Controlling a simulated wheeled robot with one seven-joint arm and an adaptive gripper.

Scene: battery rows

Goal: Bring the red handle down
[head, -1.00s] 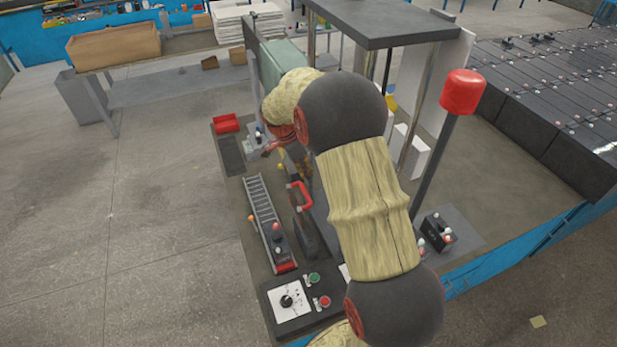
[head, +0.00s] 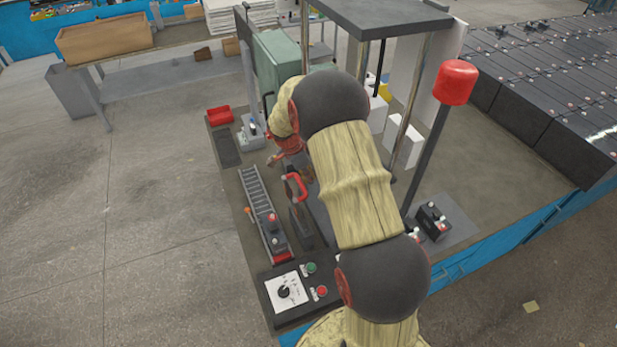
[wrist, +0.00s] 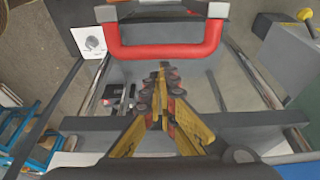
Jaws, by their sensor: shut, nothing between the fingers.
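The red U-shaped handle (head: 296,186) stands on a dark bracket beside the small roller track in the head view. In the wrist view the handle (wrist: 165,52) spans the upper middle, its red bar beyond the fingertips. My gripper (wrist: 162,68) is shut and empty, its yellow fingers pointing up the picture towards the bar. A visible gap separates the fingertips from the bar in the picture; the depth between them is unclear. In the head view my arm hides most of the gripper. The handle appears upright.
A tall lever with a red knob (head: 455,82) stands right of my arm. A dial panel (head: 287,290) with green and red buttons sits at the front. A green cabinet (head: 280,65) and metal posts stand behind. The floor at left is clear.

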